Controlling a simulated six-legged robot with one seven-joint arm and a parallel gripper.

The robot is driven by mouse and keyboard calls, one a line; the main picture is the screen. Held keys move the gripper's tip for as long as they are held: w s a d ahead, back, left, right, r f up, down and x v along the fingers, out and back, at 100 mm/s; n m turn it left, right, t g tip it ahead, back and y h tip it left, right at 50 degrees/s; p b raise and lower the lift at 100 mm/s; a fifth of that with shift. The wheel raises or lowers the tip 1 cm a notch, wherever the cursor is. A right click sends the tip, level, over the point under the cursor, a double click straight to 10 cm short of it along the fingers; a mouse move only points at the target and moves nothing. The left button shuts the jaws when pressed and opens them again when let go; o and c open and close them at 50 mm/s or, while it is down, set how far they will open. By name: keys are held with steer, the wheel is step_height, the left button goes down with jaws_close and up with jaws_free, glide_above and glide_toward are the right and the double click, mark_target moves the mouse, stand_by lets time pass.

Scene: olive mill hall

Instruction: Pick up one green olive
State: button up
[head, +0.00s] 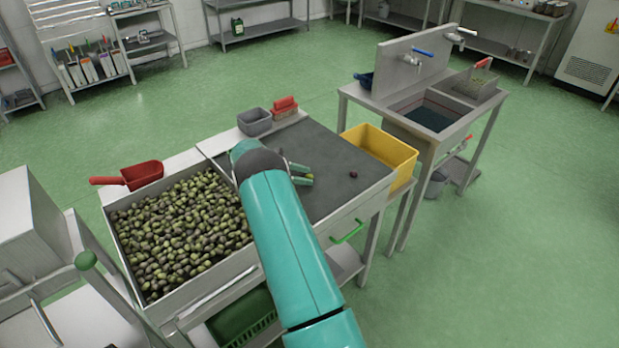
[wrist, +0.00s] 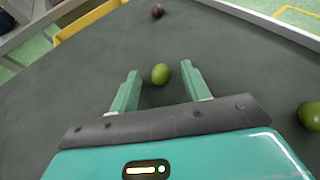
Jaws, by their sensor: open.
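A green olive (wrist: 160,75) lies on the grey belt-like table top (head: 325,150), between the tips of my gripper (wrist: 160,72) in the wrist view. The two green fingers are apart, with a gap on each side of the olive. A second green olive (wrist: 312,116) is at the right edge of the wrist view, outside the fingers. A dark purple olive (wrist: 158,11) lies beyond the fingertips; it also shows in the head view (head: 353,174). In the head view my gripper (head: 304,174) is low over the top, and my arm hides part of the surface; I cannot make out the green olives there.
A bin full of olives (head: 180,230) is left of the top, with a red scoop (head: 140,175) at its back edge. A grey tub (head: 255,121) and a red brush (head: 285,107) stand at the back. A yellow crate (head: 403,172) is at the right, before a sink (head: 430,118).

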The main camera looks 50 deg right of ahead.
jaws_close()
steer(key=shift+r, duration=0.1)
stand_by(0.3)
